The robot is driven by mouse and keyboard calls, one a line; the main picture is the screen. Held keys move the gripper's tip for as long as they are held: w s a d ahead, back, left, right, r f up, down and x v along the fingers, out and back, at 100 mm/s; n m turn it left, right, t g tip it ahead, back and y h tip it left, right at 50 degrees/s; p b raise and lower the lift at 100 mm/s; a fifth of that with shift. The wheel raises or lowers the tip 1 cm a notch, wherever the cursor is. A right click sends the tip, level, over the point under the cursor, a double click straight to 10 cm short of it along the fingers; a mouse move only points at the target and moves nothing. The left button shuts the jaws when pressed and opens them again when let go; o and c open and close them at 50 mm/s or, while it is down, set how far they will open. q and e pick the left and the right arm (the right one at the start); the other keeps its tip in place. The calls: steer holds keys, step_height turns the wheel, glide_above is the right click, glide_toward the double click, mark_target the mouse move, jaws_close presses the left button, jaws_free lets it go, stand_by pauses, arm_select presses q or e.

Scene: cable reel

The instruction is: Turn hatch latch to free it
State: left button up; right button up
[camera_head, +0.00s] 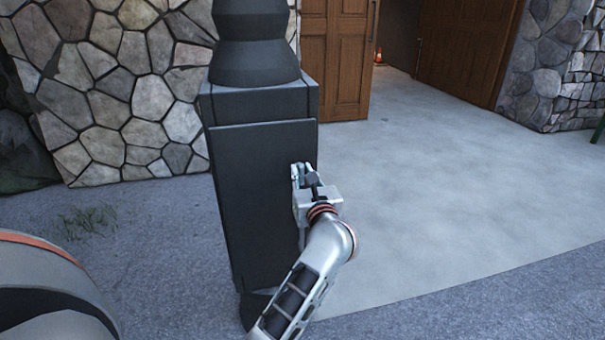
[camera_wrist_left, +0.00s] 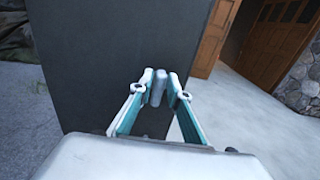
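A tall dark box-shaped pillar with a flat front hatch panel (camera_head: 250,215) stands upright in the head view. The panel also fills the left-middle of the left wrist view (camera_wrist_left: 110,55). A small grey latch (camera_wrist_left: 158,88) sits by the panel's right edge. My left gripper (camera_head: 304,174) is at that edge, and its fingers (camera_wrist_left: 160,82) stand close on either side of the latch. Whether both fingers press on it cannot be told. In the head view the gripper mostly hides the latch. My right gripper is not in view.
A stone wall (camera_head: 120,90) stands behind the pillar at left. Wooden doors (camera_head: 335,60) and an orange cone (camera_head: 378,56) are further back. The pale concrete floor (camera_head: 450,190) right of the pillar is clear.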

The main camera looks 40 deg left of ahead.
arm_select(q)
jaws_close()
